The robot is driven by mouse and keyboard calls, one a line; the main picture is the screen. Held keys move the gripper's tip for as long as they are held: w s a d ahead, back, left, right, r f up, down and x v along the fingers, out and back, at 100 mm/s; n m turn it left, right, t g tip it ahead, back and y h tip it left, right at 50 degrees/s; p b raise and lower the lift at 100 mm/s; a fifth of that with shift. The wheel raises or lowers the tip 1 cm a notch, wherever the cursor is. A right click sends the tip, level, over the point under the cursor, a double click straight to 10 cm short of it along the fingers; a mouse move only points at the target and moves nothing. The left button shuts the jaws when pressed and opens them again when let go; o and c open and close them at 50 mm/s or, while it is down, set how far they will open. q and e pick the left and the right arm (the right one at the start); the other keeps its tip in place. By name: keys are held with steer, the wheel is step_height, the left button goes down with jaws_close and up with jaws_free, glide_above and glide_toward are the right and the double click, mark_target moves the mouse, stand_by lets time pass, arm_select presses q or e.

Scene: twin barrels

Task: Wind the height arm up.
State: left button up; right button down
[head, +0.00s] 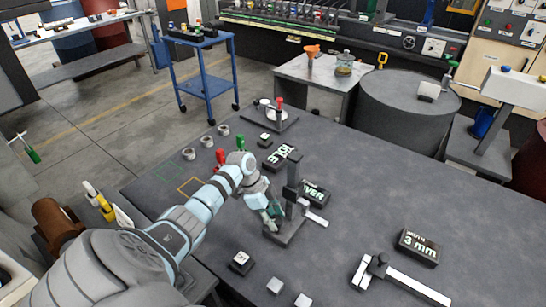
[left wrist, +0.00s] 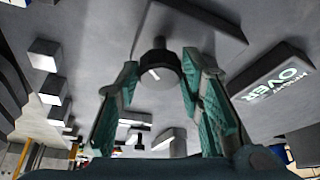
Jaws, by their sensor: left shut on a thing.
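A dark stand (head: 293,178) with an upright post and a flat base rises from the bench. A pale arm (head: 315,217) sticks out low beside the post, to the right. My left gripper (head: 274,212) is at the stand, low by the post. In the left wrist view, its teal-padded fingers (left wrist: 160,70) are on both sides of a dark round knob (left wrist: 158,75) with a white mark line. The gripper is shut on this knob. The knob is hidden by the fingers in the head view. My right gripper is not in view.
An OVER block (head: 315,192) stands close behind the stand, and another lettered block (head: 279,157) beyond it. A 3 mm block (head: 418,247) and a caliper-like tool (head: 400,280) lie at right. Small blocks (head: 241,263) sit in front. The bench right of the stand is mostly clear.

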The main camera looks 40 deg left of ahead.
arm_select(q)
steer(key=shift+m+g+b, duration=0.4)
steer(key=shift+m+b, duration=0.4)
steer(key=shift+m, duration=0.1)
steer(key=o, duration=0.9)
steer(key=shift+w, duration=0.1)
steer(key=v, duration=1.2)
steer(key=shift+a, duration=0.15)
